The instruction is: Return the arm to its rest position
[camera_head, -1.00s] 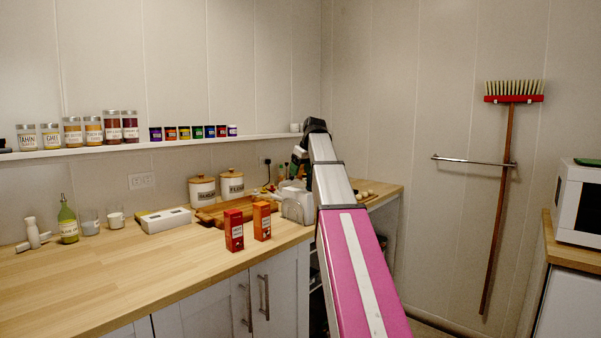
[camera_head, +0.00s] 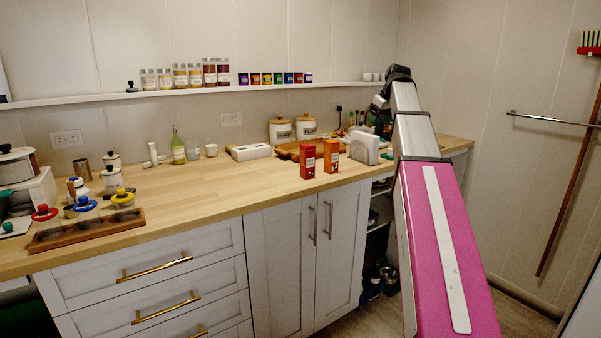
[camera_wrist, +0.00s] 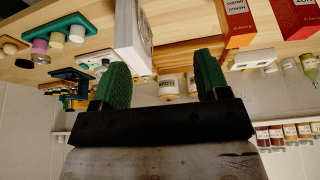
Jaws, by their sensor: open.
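My arm, with a pink and white link, reaches up and forward at the right of the head view. My gripper (camera_head: 382,108) is at its far end, over the back right part of the counter, partly hidden by the arm. In the wrist view, which is upside down, my gripper (camera_wrist: 157,84) shows two green fingers spread apart with nothing between them.
A spice shelf (camera_head: 200,92) runs above. A wall rail (camera_head: 550,118) is at right. Floor shows below.

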